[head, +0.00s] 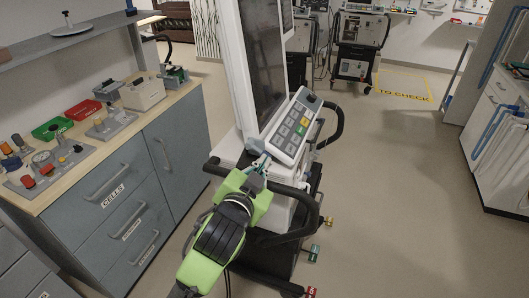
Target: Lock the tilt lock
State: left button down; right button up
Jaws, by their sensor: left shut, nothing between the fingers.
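The ventilator stands in front of me, with a tall dark screen (264,55) in a white frame and a tilted keypad panel (292,130) with grey, yellow and green buttons. My left arm, green and black, reaches up to it from the bottom. My left gripper (262,164) is shut and empty at the lower left end of the keypad panel, below the screen. I cannot tell whether its tips touch the machine. I cannot make out the tilt lock; the gripper may cover it. My right gripper is not in view.
A black handle rail (306,212) curves around the ventilator's front, close to my arm. A grey drawer cabinet (130,205) with trays and small parts stands at the left. Other ventilators (358,48) stand at the back. The floor at the right is free.

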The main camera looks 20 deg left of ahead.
pick_arm(q)
jog(key=p, duration=0.2)
send_over(268, 154)
jog(key=s+d, duration=0.2)
jog(key=s, duration=0.1)
notch_tip(268, 154, down, 2)
jog(key=f, duration=0.1)
jog(key=a+f, duration=0.1)
jog(key=shift+s+f+p, duration=0.15)
jog(key=shift+f+p, duration=0.15)
jog(key=shift+a+f, duration=0.25)
jog(key=shift+f, duration=0.3)
